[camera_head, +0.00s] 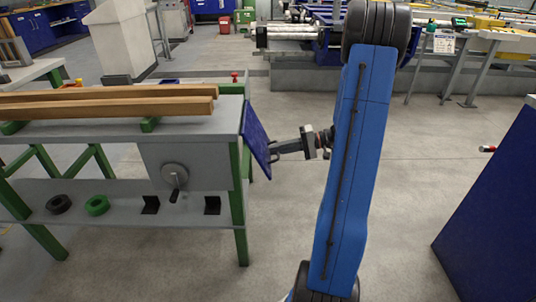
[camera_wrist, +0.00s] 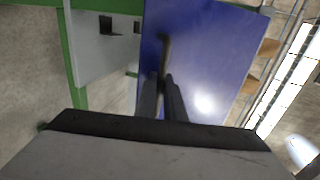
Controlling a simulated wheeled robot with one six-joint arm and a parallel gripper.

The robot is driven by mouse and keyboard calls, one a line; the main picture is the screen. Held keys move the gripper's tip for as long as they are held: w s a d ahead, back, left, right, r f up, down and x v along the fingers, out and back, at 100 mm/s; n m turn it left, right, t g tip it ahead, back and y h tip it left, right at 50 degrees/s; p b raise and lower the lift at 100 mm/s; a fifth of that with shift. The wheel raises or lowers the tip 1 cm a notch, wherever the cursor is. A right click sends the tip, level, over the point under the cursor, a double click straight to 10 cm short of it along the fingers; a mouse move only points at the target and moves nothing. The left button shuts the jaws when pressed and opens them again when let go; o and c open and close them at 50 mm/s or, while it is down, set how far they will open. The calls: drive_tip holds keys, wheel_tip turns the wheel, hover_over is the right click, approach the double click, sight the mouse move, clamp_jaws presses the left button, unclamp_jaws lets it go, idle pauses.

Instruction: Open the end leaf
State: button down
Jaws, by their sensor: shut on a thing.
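The end leaf (camera_head: 256,138) is a blue panel at the right end of the grey runout table (camera_head: 228,115). It hangs tilted, its lower edge further out from the table than its upper edge. In the wrist view the leaf (camera_wrist: 215,60) fills the middle and right, with a dark bar handle (camera_wrist: 165,45) on its face. My gripper (camera_head: 274,155) reaches the leaf from the right. In the wrist view my gripper (camera_wrist: 163,82) has its dark fingers close together at the lower end of the handle, shut on it. The exact contact is partly hidden by the fingers.
Wooden beams (camera_head: 110,100) lie on the tabletop. A round grey knob with a lever (camera_head: 175,176) is on the table's front panel. Rings and brackets sit on the lower shelf (camera_head: 130,216). A dark blue block (camera_head: 495,215) stands at right. The floor between is clear.

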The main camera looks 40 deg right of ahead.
drive_tip(key=s+d+r+g+h, duration=0.2)
drive_tip(key=d+r+g+h, duration=0.1)
drive_tip(key=r, duration=0.6)
drive_tip(key=s+d+r+g+h, duration=0.2)
drive_tip(key=r+h, duration=0.4)
drive_tip(key=r, duration=0.4)
drive_tip(key=shift+d+r+g, duration=0.2)
drive_tip(key=shift+d+g, duration=0.3)
drive_tip(key=shift+g, duration=0.1)
drive_tip(key=c, duration=2.1)
unclamp_jaws()
drive_tip(key=shift+r, duration=0.1)
drive_tip(key=v, duration=1.7)
drive_tip(key=shift+a+r, duration=0.2)
drive_tip(key=shift+a, duration=0.1)
